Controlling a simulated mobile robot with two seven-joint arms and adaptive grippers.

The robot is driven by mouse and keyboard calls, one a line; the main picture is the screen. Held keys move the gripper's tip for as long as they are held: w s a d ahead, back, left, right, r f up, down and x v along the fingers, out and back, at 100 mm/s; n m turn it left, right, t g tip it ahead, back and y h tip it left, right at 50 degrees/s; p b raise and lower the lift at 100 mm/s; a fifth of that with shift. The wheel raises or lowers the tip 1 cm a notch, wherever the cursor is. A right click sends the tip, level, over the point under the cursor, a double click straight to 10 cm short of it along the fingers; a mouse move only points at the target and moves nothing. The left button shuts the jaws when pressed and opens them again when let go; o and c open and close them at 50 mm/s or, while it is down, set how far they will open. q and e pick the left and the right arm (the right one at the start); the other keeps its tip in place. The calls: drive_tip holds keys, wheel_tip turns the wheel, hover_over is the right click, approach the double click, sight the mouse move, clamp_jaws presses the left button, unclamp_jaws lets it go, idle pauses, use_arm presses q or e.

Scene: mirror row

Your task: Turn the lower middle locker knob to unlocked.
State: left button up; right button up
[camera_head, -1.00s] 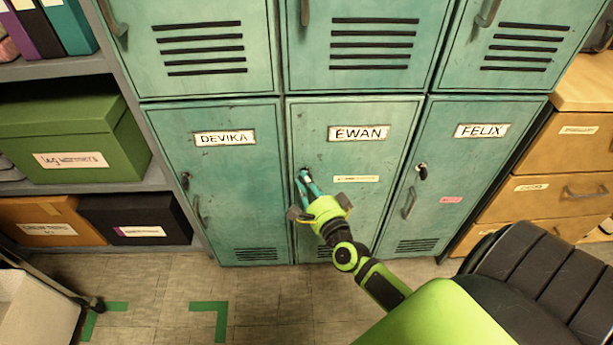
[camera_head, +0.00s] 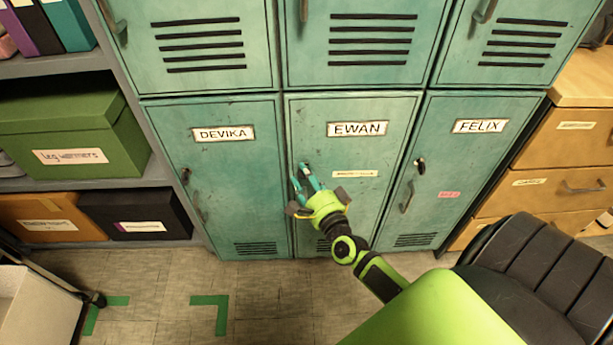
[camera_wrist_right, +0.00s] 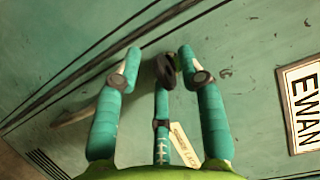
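The lower middle locker (camera_head: 372,222) is a teal metal door labelled EWAN (camera_head: 358,129). Its knob is small and dark, and shows clearly in the right wrist view (camera_wrist_right: 165,68) between my right gripper's fingertips. Which way it points is hard to tell. My right gripper (camera_head: 303,172) has teal fingers and a lime palm and is in front of the knob. In the right wrist view the gripper (camera_wrist_right: 161,65) is open, with one finger either side of the knob and a third overlapping its lower edge. Contact cannot be told. My left gripper is out of view.
The DEVIKA locker (camera_head: 225,190) stands left and the FELIX locker (camera_head: 455,170) right, each with a knob and handle. Shelves with a green box (camera_head: 70,135) are at left.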

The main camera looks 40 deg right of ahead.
drive_tip(key=s+a, duration=0.2)
drive_tip(key=s, duration=1)
